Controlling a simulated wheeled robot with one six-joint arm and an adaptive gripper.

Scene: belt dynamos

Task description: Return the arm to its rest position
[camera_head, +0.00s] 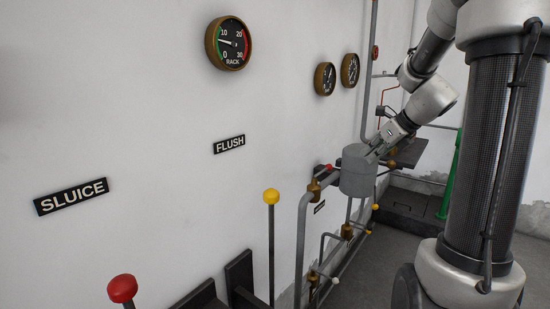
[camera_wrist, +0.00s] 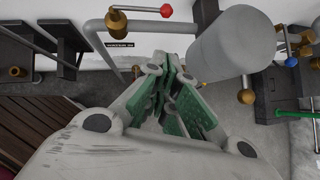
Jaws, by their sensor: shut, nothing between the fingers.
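My arm reaches down from the upper right in the head view, away from my column. My gripper (camera_head: 374,153) is shut and empty, with its fingertips in front of or beside a grey cylinder (camera_head: 356,180); I cannot tell whether they touch it. In the wrist view my gripper's green-padded fingers (camera_wrist: 178,75) lie close together, and the grey cylinder (camera_wrist: 235,42) is just to the right of their tips.
Grey pipes (camera_head: 301,235) with brass fittings run along the wall near my gripper. A yellow-knobbed lever (camera_head: 271,197) and a red-knobbed lever (camera_head: 122,289) stand at the front. A dark shelf (camera_head: 408,152) is behind. Open floor (camera_head: 385,265) lies below.

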